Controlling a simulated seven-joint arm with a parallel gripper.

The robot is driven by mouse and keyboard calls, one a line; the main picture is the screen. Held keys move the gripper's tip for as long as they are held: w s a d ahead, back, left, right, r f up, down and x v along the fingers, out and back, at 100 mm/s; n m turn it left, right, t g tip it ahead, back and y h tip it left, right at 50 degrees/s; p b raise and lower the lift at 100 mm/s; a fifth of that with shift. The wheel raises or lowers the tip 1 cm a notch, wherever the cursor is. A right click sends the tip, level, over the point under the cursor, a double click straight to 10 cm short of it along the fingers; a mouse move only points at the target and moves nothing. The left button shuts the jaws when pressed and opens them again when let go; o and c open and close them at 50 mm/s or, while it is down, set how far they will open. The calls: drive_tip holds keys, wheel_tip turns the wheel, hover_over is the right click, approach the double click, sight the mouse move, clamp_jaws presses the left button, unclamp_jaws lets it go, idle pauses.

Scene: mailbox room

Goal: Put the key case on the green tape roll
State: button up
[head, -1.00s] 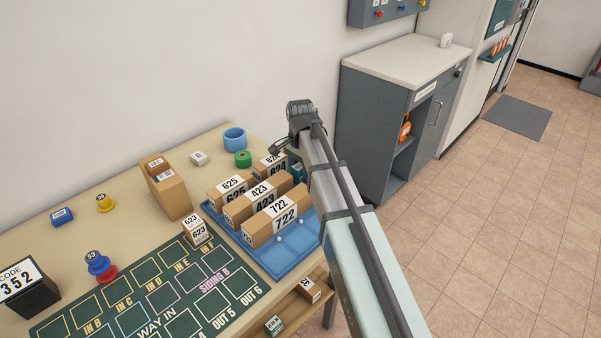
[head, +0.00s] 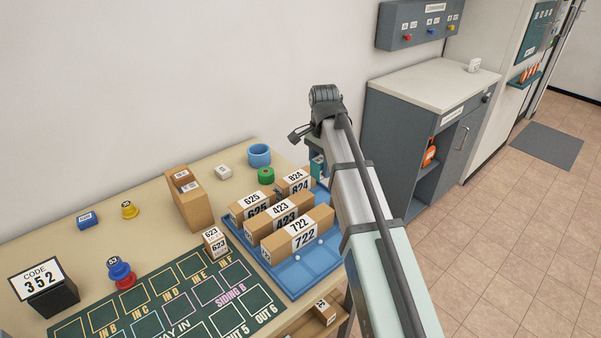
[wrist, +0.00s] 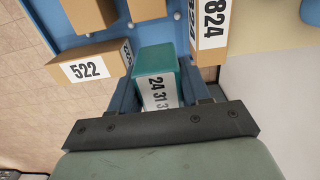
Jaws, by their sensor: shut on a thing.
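The green tape roll (head: 265,175) lies on the table at the back, just in front of a blue ring (head: 259,154). My gripper (wrist: 158,88) is shut on a teal box (wrist: 156,60) with a white number label, seen in the wrist view. A part of this teal box (head: 318,166) shows in the head view beside my arm, right of the tape roll and near the blue tray's back right corner. My arm hides most of the gripper there. I cannot tell for sure which thing is the key case; the held box carries no such name.
The blue tray (head: 325,264) holds several numbered cardboard boxes close to the tape roll. A tall brown box (head: 188,200) and a small white block (head: 223,172) stand to the left. A grey cabinet (head: 400,150) stands right of the table.

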drive_tip(key=shift+n, duration=0.8)
drive_tip(key=a, duration=0.3)
drive_tip(key=w+a+r, duration=0.1)
drive_tip(key=a, duration=0.7)
drive_tip(key=shift+w+r, duration=0.25)
drive_tip(key=shift+w, duration=0.15)
approach(266, 171)
drive_tip(key=s+d+r, duration=0.1)
drive_tip(key=s+r, duration=0.2)
drive_tip(key=shift+w+a+m, duration=0.55)
drive_tip(key=shift+w+m, duration=0.35)
drive_tip(key=shift+w, duration=0.5)
drive_tip(key=shift+f, duration=4.35)
drive_tip(key=shift+f, duration=0.1)
drive_tip(key=o, duration=1.1)
